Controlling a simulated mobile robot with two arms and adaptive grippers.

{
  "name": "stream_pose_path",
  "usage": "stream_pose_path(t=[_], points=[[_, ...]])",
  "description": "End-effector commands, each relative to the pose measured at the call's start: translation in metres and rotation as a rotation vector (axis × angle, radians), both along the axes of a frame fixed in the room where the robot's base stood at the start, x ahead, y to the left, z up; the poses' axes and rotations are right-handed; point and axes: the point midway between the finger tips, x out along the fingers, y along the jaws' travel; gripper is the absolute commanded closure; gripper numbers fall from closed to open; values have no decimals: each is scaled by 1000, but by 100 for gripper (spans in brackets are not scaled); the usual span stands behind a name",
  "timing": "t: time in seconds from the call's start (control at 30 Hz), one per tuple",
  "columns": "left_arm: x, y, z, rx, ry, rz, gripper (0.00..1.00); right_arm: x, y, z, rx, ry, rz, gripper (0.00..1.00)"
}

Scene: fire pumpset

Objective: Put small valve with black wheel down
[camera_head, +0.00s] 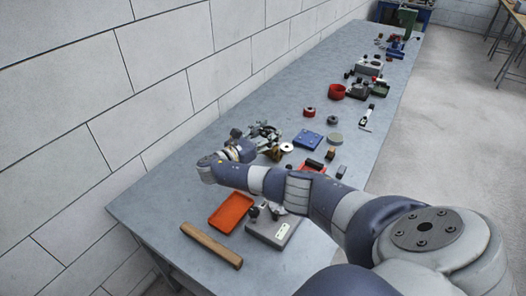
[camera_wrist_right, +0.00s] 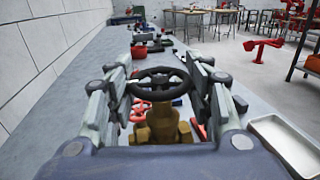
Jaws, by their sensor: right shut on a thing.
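The small valve has a black round handwheel and a brass body. In the right wrist view the valve (camera_wrist_right: 162,125) stands upright between the fingers of my right gripper (camera_wrist_right: 160,88), with the wheel on top. My right gripper is shut on it. In the head view my right gripper (camera_head: 266,136) is over the left part of the grey table (camera_head: 180,195), near the wall side. A bit of the brass valve (camera_head: 274,154) shows below the fingers there. I cannot tell whether the valve touches the table. My left gripper is not in view.
An orange-red tray (camera_head: 231,211), a wooden bar (camera_head: 212,245) and a grey box (camera_head: 272,228) lie nearer me. Several parts stand farther along. The table is bare left of the gripper.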

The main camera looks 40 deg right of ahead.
Motion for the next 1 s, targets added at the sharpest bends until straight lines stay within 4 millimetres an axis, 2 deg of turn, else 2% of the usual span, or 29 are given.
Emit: stream_pose_path(t=[0.23,0.53,0.7,0.83,1.0], points=[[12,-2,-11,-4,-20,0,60,0,0,-38,-2,2,-2,100],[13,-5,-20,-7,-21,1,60,0,0,-62,-2,0,0,100],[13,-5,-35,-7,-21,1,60,0,1,-87,-3,0,0,100],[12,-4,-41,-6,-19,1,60,0,0,-96,-3,0,0,100],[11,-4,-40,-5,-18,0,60,0,0,-96,-2,-1,1,100]])
